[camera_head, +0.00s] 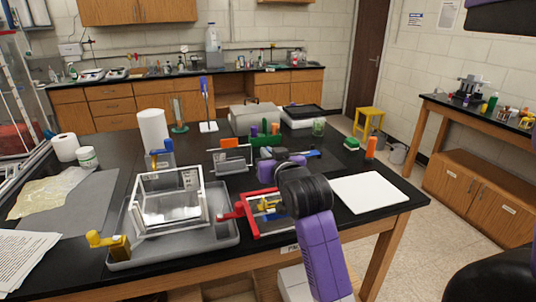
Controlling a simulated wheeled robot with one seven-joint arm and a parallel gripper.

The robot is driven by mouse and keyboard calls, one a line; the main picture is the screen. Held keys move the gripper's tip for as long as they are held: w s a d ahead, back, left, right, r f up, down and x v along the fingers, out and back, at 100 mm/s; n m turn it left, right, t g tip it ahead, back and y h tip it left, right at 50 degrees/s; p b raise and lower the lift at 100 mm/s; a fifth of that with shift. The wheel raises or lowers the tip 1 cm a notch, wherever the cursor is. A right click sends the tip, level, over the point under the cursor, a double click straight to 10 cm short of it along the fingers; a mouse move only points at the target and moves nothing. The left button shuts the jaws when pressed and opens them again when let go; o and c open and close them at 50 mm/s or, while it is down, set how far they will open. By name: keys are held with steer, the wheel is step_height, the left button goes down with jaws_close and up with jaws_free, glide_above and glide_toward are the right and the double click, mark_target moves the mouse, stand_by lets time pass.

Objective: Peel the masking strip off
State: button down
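I cannot make out a masking strip for certain in the head view. A clear, white-edged box frame (168,203) stands in a grey tray (226,240) at the front left of the black table. A red-edged frame (262,196) with yellow parts lies just right of the tray, partly behind my arm. My purple and black arm reaches up from the bottom centre. The wrist end with my gripper (272,168) is over the table, beyond and right of the red frame. Its fingers are not clear, so I cannot tell whether they are open or hold anything.
A white board (368,192) lies at the table's right front. A paper roll (153,130), a small clear-panelled stand (231,158) and a grey box (254,119) stand farther back. A crumpled yellowish sheet (45,192) lies at the left. A yellow stool (369,121) stands beyond the table.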

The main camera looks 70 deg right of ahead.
steer(key=shift+r+p, duration=0.75)
steer(key=shift+r, duration=0.05)
stand_by(0.6)
step_height(320, 180, up, 8)
steer(key=p, duration=0.7)
steer(key=shift+f, duration=0.15)
